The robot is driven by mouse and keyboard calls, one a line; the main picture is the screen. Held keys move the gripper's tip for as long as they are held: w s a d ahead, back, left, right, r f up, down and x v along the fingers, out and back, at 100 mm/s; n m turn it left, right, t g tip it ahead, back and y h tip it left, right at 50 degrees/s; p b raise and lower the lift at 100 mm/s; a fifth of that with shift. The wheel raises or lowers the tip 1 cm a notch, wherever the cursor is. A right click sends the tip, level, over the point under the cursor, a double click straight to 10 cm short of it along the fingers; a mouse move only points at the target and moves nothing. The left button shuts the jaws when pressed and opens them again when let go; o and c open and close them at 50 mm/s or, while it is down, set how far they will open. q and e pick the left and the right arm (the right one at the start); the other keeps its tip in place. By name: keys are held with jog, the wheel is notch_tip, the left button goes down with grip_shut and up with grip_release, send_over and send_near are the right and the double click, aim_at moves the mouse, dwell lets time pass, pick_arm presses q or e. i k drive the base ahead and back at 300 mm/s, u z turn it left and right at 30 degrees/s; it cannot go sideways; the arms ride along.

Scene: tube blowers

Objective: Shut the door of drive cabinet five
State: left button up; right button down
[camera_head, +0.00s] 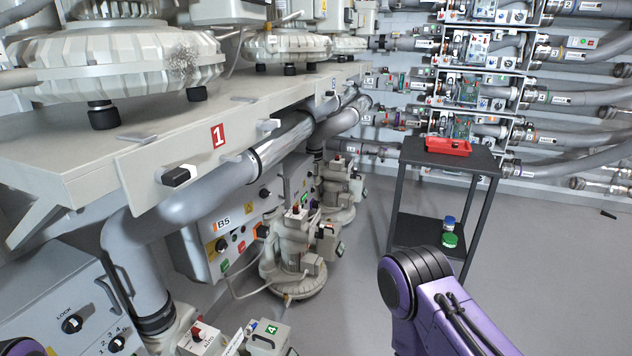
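A grey wall cabinet marked B5 (212,258) hangs under the bench at the centre left. It carries a yellow-backed switch and several coloured buttons, and pipes and the bench partly cover it. At the lower left is a grey cabinet front (60,308) with a knob marked LOCK, a numbered knob and a bar handle. Its left and lower parts are cut off, and no number five is readable on it. I cannot tell which door is open or shut. Neither gripper is in view; a purple link of my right arm shows at the lower right.
A bench (60,150) with blowers runs along the left, above thick pipes (180,200). A pump (293,262) stands on the floor. A black cart (408,190) holds a red tray (448,147) and green and blue lidded items.

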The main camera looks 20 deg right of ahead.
aim_at(246, 204)
jog(key=u, duration=0.05)
jog(key=i, duration=1.05)
jog(key=u, duration=0.7)
